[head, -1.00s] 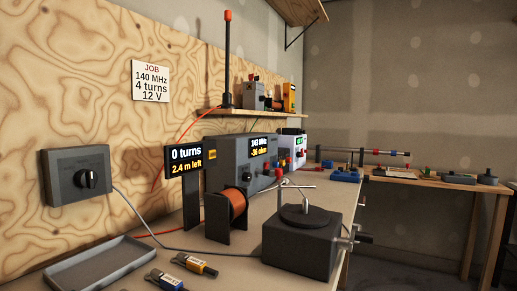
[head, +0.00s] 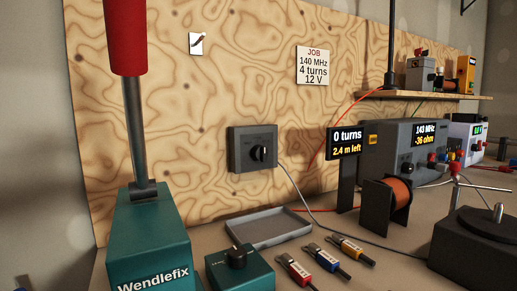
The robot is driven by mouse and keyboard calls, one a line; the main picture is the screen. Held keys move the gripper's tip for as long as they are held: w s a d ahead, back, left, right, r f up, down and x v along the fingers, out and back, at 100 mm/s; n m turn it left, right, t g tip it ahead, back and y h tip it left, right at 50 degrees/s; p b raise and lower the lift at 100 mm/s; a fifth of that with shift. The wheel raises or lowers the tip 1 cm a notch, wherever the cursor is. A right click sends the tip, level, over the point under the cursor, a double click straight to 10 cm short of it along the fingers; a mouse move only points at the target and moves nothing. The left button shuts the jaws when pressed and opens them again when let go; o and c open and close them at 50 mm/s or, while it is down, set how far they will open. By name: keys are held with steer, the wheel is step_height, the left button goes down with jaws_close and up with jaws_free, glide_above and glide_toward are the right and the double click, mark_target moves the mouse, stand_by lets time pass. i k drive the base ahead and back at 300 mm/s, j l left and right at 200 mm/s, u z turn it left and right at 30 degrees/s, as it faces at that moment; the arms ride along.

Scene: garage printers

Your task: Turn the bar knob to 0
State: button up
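A grey wall box (head: 236,137) is fixed to the plywood panel. A black bar-like knob (head: 262,153) stands out from its front, with its bar looking roughly upright. The markings around it are too small to read, so I cannot tell its setting. A second black knob (head: 237,256) sits on top of a small teal box (head: 240,276) on the bench at the bottom. Its setting is not readable either. My gripper is not in view.
A teal Wendlefix stand (head: 148,245) with a tall red-handled lever (head: 125,35) rises at the left. A grey tray (head: 267,228) and several small coloured tools (head: 325,257) lie on the bench. A wire spool (head: 388,205) and dark turntable block (head: 470,250) stand right.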

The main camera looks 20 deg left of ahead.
mark_target(260, 153)
steer(key=i+l+u, duration=0.15)
steer(key=l+u, duration=0.2)
steer(key=i+l+u, duration=0.15)
steer(key=l+u, duration=0.25)
